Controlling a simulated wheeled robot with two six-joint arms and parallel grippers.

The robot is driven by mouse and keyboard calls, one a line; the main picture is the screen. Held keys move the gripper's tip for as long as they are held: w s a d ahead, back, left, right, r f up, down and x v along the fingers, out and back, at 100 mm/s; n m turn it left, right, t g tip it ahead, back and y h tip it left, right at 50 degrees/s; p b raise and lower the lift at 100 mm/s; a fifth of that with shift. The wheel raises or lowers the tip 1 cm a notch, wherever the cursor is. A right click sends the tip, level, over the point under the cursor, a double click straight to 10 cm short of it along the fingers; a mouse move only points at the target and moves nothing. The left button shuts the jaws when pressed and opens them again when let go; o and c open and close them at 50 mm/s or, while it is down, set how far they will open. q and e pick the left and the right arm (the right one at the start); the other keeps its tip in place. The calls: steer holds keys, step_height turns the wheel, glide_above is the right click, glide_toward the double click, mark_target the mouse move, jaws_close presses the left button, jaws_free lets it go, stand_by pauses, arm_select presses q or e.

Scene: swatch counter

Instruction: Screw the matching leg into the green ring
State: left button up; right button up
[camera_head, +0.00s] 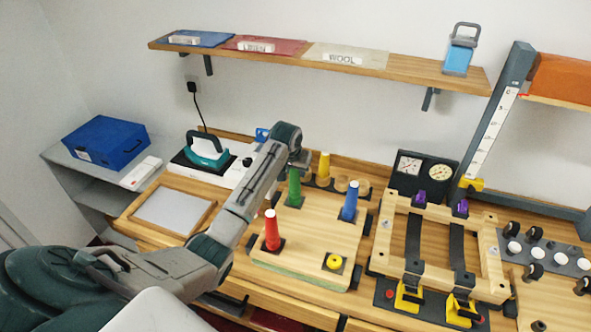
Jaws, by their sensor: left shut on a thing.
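The green leg (294,190) stands upright over the far left dark corner plate of the wooden board (305,235). My left gripper (295,165) comes down over the leg's top end and is shut on it; the fingertips are partly hidden by my arm. The green ring itself cannot be made out under the leg, so I cannot tell how deep the leg sits. A red leg (271,232) and a blue leg (350,202) stand upright on other corner plates. A yellow ring (334,262) is bare on the near right plate. My right gripper is not in view.
A yellow leg (323,168) stands in a rack behind the board, beside empty round holders (362,187). A wooden frame with straps and yellow clamps (408,296) is to the right. A teal-handled iron (207,148) and a framed pad (172,211) lie left.

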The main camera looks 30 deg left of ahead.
arm_select(q)
steer(key=shift+f, duration=0.25)
steer(key=shift+f, duration=0.4)
stand_by(0.8)
